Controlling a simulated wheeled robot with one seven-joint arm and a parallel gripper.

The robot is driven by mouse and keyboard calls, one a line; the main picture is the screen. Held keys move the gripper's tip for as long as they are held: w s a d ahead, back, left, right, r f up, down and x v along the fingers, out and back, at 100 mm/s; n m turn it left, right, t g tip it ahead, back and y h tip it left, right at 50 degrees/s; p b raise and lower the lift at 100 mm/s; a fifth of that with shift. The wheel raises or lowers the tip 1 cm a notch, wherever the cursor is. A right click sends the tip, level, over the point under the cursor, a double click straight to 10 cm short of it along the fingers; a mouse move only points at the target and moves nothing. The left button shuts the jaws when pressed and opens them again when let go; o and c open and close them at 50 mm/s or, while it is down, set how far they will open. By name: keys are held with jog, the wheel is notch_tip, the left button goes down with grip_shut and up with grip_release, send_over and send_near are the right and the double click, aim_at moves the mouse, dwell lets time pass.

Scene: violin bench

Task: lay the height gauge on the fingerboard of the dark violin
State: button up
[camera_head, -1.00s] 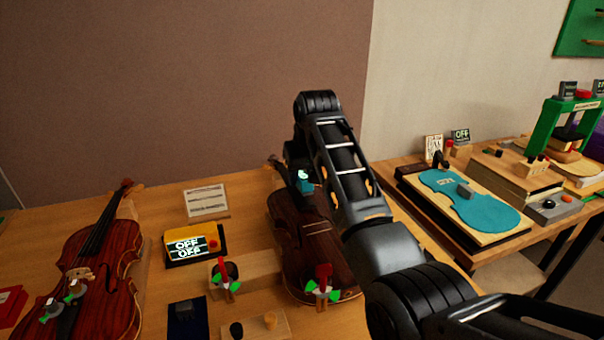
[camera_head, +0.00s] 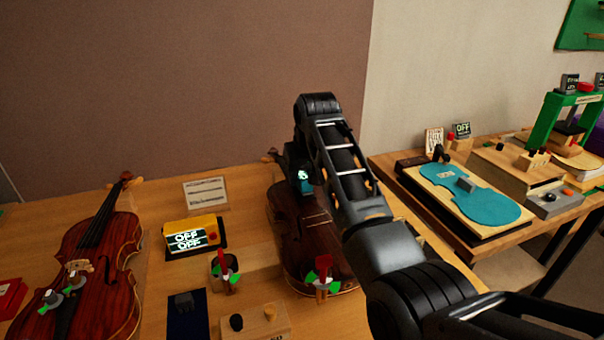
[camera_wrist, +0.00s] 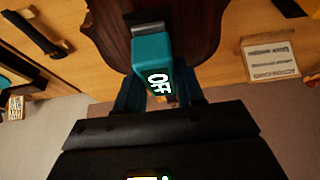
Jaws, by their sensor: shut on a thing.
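The dark violin (camera_head: 322,245) lies on the bench in the middle of the head view, partly behind my arm; its dark body also shows at the top of the wrist view (camera_wrist: 197,30). My gripper (camera_wrist: 158,92) is shut on the height gauge (camera_wrist: 152,55), a teal block with a lit OFF display. In the head view the gauge (camera_head: 305,183) shows in front of the violin's upper body, below my gripper (camera_head: 300,168). The fingerboard is mostly hidden by my arm and the gauge. I cannot tell whether the gauge touches the violin.
A reddish violin (camera_head: 92,270) lies at the left. A yellow box with OFF displays (camera_head: 190,238), a white card (camera_head: 205,194), a dark blue mat (camera_head: 188,325) and clamps with green handles (camera_head: 321,280) stand around. A second bench with a teal violin-shaped plate (camera_head: 475,203) is at the right.

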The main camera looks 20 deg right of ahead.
aim_at(306, 180)
jog(key=shift+f, duration=0.2)
jog(key=o, duration=1.2)
jog(key=shift+c, duration=0.2)
jog(key=shift+b+v, duration=0.6)
jog(key=shift+v, duration=3.25)
